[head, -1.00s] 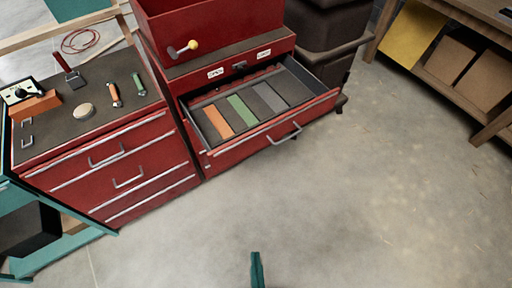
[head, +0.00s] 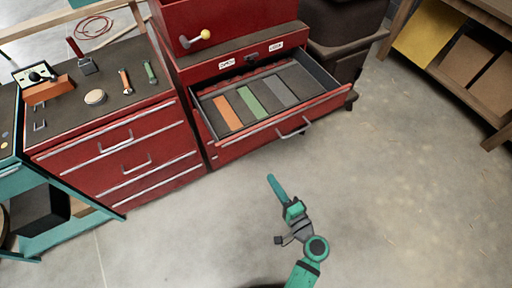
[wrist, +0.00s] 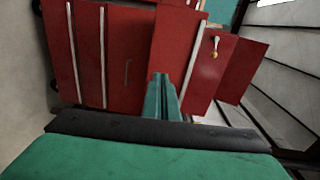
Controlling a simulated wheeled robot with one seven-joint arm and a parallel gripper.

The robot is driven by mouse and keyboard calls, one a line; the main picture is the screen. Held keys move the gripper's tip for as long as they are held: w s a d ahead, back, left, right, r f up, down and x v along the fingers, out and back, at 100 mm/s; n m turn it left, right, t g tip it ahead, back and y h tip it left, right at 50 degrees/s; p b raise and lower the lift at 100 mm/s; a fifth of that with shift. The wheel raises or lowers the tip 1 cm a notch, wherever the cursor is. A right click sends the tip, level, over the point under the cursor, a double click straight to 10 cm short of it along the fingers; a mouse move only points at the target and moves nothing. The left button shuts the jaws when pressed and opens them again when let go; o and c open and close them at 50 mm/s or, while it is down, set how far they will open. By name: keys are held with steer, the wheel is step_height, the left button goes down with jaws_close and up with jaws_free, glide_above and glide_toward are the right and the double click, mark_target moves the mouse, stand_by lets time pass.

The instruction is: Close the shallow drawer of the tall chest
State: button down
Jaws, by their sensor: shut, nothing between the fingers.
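The tall red chest (head: 225,32) stands at the top middle of the head view. Its shallow drawer (head: 330,108) is pulled out, showing several coloured strips inside and a grey bar handle (head: 293,128) on its front. My gripper (head: 271,180) is shut and empty, over the floor in front of the drawer and apart from it. In the wrist view my shut fingers (wrist: 162,90) point toward red drawer fronts (wrist: 125,55); I cannot tell which of these is the open drawer.
A low red chest (head: 120,150) with tools on its dark top stands to the left, beside a teal cart (head: 60,232). Dark stacked bins (head: 340,60) stand right of the tall chest. A wooden shelf (head: 480,15) is at the far right. The floor between is clear.

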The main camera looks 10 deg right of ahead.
steer(key=r, duration=0.2)
glide_toward(252, 141)
steer(key=shift+t+y, duration=0.3)
steer(key=x, duration=0.6)
steer(key=shift+w+a+f, duration=0.15)
steer(key=shift+w, duration=0.1)
